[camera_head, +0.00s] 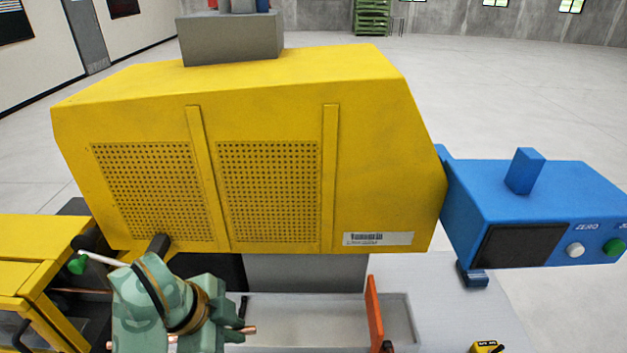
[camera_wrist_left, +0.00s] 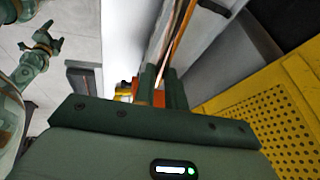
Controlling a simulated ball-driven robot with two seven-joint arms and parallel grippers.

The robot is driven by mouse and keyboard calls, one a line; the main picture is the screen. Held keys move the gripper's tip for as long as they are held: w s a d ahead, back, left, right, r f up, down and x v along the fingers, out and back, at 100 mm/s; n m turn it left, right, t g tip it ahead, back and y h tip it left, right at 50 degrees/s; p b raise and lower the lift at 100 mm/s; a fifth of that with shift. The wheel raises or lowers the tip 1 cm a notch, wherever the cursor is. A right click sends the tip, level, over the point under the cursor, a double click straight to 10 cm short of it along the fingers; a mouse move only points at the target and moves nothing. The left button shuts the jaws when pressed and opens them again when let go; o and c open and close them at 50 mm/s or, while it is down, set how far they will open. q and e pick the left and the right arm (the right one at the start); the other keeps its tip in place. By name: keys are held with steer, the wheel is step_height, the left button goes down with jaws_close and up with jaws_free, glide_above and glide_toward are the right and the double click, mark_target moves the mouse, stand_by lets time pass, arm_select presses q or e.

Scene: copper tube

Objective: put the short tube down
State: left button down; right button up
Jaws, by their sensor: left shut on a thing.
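My left gripper (camera_head: 242,318) is low in the head view, over the left part of a grey tray (camera_head: 335,318). It is shut on the short copper tube (camera_head: 250,330), whose end sticks out to the right of the fingers. Most of the tube is hidden by the gripper and wrist. I cannot tell whether the tube touches the tray floor. In the left wrist view the left gripper's fingers (camera_wrist_left: 162,88) show end-on, close together. My right gripper (camera_wrist_left: 48,40) shows small in the left wrist view, its fingers apart and empty.
A large yellow machine housing (camera_head: 270,150) stands close behind the tray. An upright orange-red plate (camera_head: 375,312) stands at the tray's right part. A blue box with buttons (camera_head: 540,210) is at right. Another copper tube (camera_head: 80,291) shows at the left yellow machine.

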arm_select(q)
steer(key=w+a+f+n+b, duration=0.1)
steer(key=f+n+b, duration=0.1)
steer(key=b, duration=0.3)
steer(key=w+a+f+n+t+y+b, duration=0.1)
steer(key=w+a+f+b, duration=0.1)
steer(key=b, duration=0.4)
steer(key=w+a+f+n+y+b, duration=0.1)
steer(key=f+n+b, duration=0.1)
steer(key=f+b, duration=0.2)
steer(key=shift+w+a+n+b, duration=0.3)
steer(key=shift+w+a+b, duration=0.1)
steer(key=shift+b, duration=0.25)
steer(key=shift+w+a, duration=0.15)
steer(key=shift+a, duration=0.05)
steer(key=d+r+m+g+h, duration=0.1)
steer(key=d+r+m, duration=0.25)
steer(key=d, duration=0.35)
steer(key=d+r+m+g+h, duration=0.1)
steer(key=d+r+m+h, duration=0.15)
steer(key=d+m, duration=0.35)
steer(key=w+d+f+m+g, duration=0.1)
steer(key=w+d+f+m, duration=0.2)
steer(key=d+f, duration=0.1)
steer(key=shift+w+d+g, duration=0.4)
steer(key=shift+d, duration=0.35)
steer(key=shift+r, duration=0.1)
